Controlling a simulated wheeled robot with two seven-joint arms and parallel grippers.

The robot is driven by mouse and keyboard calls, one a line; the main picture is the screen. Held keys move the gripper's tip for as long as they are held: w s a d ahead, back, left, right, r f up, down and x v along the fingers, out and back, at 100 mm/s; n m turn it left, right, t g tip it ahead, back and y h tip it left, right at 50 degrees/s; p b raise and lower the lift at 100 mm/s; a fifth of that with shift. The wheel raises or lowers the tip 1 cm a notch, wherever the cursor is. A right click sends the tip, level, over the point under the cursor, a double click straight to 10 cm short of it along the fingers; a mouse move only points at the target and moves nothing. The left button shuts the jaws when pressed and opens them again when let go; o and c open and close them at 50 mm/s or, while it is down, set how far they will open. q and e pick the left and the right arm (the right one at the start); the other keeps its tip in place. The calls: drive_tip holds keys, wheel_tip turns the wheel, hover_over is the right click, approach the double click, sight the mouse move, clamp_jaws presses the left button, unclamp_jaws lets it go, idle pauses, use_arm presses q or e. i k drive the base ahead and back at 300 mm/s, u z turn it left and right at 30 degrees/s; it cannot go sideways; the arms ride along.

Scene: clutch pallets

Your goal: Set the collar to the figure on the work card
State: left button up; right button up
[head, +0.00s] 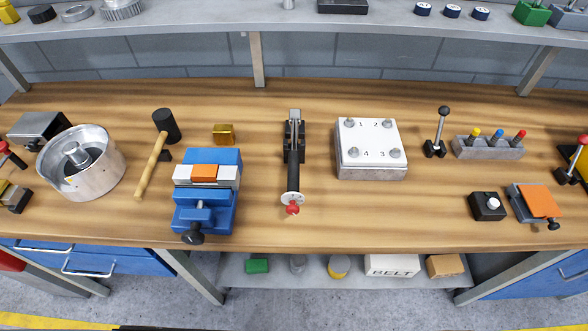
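A black-handled tool (293,165) lies near the middle of the bench, pointing toward the front edge. A pale disc-shaped collar (291,198) sits around its near end, with a red tip (292,209) beyond it. Any figures on this collar are too small to read. A round silver drum (95,175) with a yellow mark stands at the left; I cannot tell whether it also has a settable collar. I cannot make out a work card with a readable figure. Neither of my grippers is in view.
A blue vise (208,212) and a hammer (150,170) are left of the tool. A white-topped block (371,140), with bolts numbered 1 to 4, is right. A lever (440,130) and black button box (486,206) stand farther right. The front middle is clear.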

sight(292, 208)
drive_tip(key=z, duration=0.5)
drive_tip(key=k, duration=1.5)
drive_tip(key=u, duration=1.95)
drive_tip(key=i, duration=0.5)
drive_tip(key=u, duration=0.05)
